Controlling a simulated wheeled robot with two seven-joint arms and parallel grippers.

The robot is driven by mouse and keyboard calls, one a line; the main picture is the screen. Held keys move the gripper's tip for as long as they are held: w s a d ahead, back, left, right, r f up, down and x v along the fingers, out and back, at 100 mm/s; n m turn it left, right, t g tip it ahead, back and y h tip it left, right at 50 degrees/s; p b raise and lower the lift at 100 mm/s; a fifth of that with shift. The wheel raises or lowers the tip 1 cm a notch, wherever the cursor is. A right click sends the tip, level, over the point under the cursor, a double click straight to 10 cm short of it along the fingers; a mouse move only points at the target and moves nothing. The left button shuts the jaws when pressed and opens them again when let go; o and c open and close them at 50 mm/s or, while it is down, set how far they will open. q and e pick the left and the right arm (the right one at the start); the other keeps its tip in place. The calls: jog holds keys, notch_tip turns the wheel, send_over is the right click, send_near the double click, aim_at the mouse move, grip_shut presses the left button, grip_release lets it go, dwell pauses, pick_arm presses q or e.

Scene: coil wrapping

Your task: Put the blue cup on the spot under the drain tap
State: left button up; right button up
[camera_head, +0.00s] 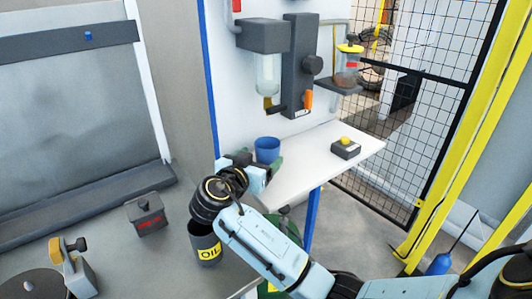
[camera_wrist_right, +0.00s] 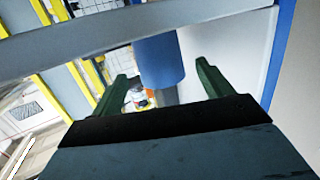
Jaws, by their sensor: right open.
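The blue cup (camera_head: 267,150) stands upright on the white shelf (camera_head: 318,160), below the clear bowl (camera_head: 268,74) of the wall unit. A small drain tap (camera_head: 268,104) hangs at the bottom of that bowl, above the cup. My right gripper (camera_head: 251,163) is open at the shelf's near left side. In the right wrist view the blue cup (camera_wrist_right: 162,62) shows between the two green fingers (camera_wrist_right: 162,72), with gaps on both sides. I cannot tell how deep it sits between them. No marked spot shows. My left gripper is not in view.
A grey box with a yellow button (camera_head: 345,148) sits on the shelf's right part. A mesh fence (camera_head: 430,120) stands at right.

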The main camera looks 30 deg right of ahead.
jog(key=v, duration=0.6)
jog(key=shift+s+a, duration=0.2)
jog(key=shift+a, duration=0.1)
dwell(1.9)
